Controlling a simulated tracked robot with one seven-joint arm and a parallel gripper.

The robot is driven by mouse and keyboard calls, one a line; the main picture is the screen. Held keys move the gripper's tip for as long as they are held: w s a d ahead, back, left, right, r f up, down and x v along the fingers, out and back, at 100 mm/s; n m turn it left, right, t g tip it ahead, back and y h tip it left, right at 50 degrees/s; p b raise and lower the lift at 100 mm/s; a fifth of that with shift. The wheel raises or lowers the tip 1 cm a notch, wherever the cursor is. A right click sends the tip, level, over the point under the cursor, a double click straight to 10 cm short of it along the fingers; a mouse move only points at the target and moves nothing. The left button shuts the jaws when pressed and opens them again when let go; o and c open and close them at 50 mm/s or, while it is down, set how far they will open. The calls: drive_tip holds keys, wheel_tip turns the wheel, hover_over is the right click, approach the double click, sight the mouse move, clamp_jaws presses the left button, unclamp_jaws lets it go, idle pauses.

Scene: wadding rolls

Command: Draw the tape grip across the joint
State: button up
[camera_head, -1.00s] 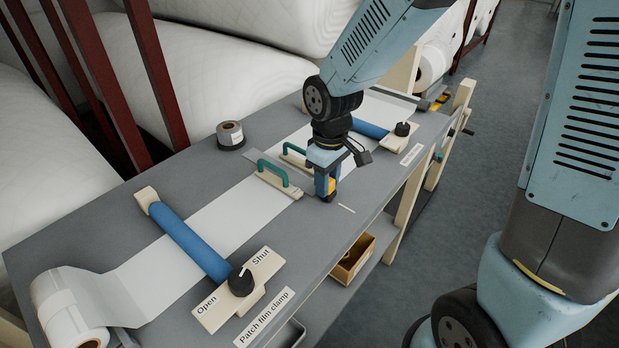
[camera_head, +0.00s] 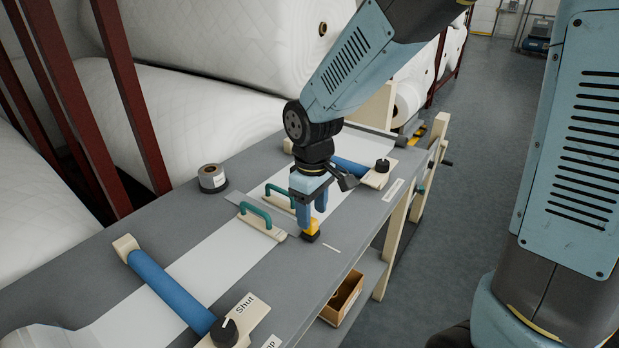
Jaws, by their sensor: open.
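A small yellow block with a dark base, which looks like the tape grip (camera_head: 310,232), sits on the grey bench at the near edge of the white film strip (camera_head: 205,262). My gripper (camera_head: 311,214) is open just above it, its blue fingers pointing down. I cannot tell whether the fingers touch the block. Beside it on the strip are two pale bars with green handles (camera_head: 256,216) and a grey plate. The joint lies around these bars, partly hidden by my gripper and the handles.
Blue roller clamps cross the strip on the near side (camera_head: 170,288) and the far side (camera_head: 347,167). A tape roll (camera_head: 212,178) stands behind the strip. An open box (camera_head: 343,297) is on the lower shelf. Large white rolls (camera_head: 190,110) fill the back.

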sight(312, 220)
wheel_tip(312, 220, up, 10)
idle(0.4)
drive_tip(key=shift+r, duration=0.1)
drive_tip(key=s+d+r+m+t, duration=0.2)
drive_tip(key=s+d+r+m, duration=0.1)
drive_tip(key=d, duration=0.4)
drive_tip(key=s+d+r+m+t, duration=0.1)
drive_tip(key=s+d+r+m, duration=0.1)
drive_tip(key=d, duration=0.6)
drive_tip(key=s+d+r+m+t, duration=0.2)
drive_tip(key=s+d+r+m, duration=0.1)
drive_tip(key=d+m, duration=0.3)
drive_tip(key=shift+s+d+r+t, duration=0.3)
drive_tip(key=shift+s+d, duration=0.6)
drive_tip(key=shift+d, duration=0.2)
idle(1.3)
